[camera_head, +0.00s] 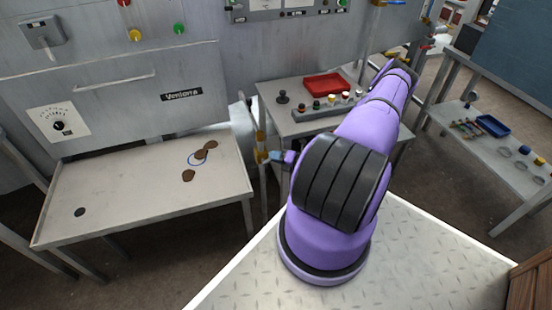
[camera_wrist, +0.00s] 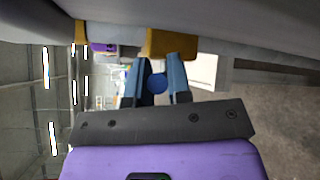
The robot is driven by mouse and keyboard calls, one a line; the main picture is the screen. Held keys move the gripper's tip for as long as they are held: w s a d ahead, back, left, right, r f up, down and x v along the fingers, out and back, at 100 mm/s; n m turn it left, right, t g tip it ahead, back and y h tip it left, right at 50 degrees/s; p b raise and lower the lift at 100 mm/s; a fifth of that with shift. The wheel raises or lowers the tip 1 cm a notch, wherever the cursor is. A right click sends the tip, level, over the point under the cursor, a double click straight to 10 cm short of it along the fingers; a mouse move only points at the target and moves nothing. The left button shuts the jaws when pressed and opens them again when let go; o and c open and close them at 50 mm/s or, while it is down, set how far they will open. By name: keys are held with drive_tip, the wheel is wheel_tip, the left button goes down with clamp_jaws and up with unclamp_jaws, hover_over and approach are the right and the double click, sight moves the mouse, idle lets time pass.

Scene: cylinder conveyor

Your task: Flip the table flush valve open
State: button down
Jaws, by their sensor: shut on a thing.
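The flush valve has a yellow body (camera_head: 260,148) at the right edge of the white table. In the wrist view a yellow block (camera_wrist: 170,44) of it shows just beyond my fingers. My gripper (camera_head: 275,156) is beside the valve, with most of it hidden behind my purple arm in the head view. In the wrist view my gripper (camera_wrist: 159,82) has its two blue-grey fingers on either side of a round blue knob (camera_wrist: 157,84), shut on it. How the knob joins the yellow block is hidden. The handle's exact angle cannot be told.
The white table (camera_head: 130,205) holds several brown lumps, a blue ring (camera_head: 198,159) and a dark round hole (camera_head: 79,212). Behind my arm is a side table with a red tray (camera_head: 325,84) and a button box. Another table with a blue tray (camera_head: 493,125) stands right.

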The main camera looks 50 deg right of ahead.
drive_tip(key=c, duration=1.1)
unclamp_jaws()
drive_tip(key=v, duration=1.1)
drive_tip(key=shift+w, duration=0.1)
